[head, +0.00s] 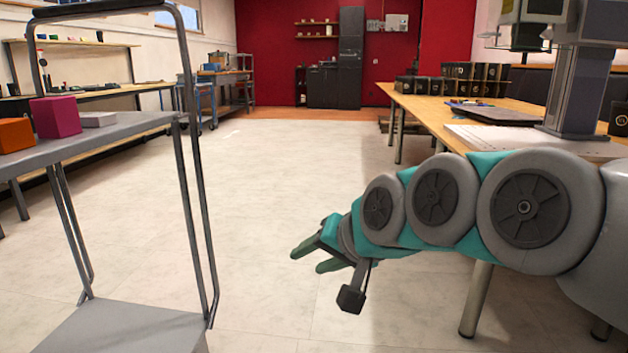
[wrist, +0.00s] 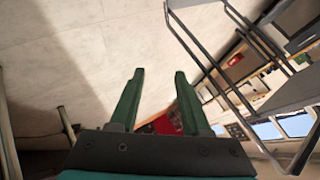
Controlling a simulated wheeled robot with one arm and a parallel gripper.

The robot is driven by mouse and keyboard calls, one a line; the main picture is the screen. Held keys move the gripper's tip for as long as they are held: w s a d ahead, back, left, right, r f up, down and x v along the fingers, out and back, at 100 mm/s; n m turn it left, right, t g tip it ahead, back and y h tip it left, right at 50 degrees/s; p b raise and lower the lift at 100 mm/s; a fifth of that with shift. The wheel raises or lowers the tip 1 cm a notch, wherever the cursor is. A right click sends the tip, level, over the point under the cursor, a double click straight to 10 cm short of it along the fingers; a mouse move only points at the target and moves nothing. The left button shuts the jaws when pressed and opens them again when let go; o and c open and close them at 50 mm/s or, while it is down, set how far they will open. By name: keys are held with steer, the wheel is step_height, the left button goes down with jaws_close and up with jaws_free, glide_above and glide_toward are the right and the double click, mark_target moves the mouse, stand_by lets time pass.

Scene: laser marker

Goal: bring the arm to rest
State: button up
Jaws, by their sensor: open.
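My gripper (head: 307,258) hangs in mid-air over the open floor in the head view, with my arm stretched in from the right. In the wrist view its two green fingers (wrist: 158,75) stand apart with nothing between them but floor behind. My gripper is open and empty. It touches nothing that I can see.
A grey cart (head: 95,143) with orange, magenta and white boxes stands at the left. A wooden table (head: 425,112) with a laser marker (head: 578,90) and several black boxes is at the right, behind my arm. The pale floor (head: 275,180) between is clear.

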steer(key=s+d+f+n+g+h, duration=0.1)
steer(key=s+d+f+g+h, duration=0.15)
steer(key=s+d+f, duration=0.4)
steer(key=s+d+f+g+h, duration=0.2)
steer(key=s+d+f+g, duration=0.2)
steer(key=s+f, duration=0.55)
steer(key=s+d+f+n+g+h, duration=0.1)
steer(key=s+d+f+g+h, duration=0.3)
steer(key=s, duration=0.6)
step_height(320, 180, up, 13)
steer(key=t+y+p, duration=0.1)
steer(key=y+p, duration=0.1)
steer(key=p, duration=1.2)
steer(key=shift+w+d, duration=0.15)
steer(key=shift+d, duration=0.1)
steer(key=shift+d+y, duration=0.1)
steer(key=shift+y, duration=0.15)
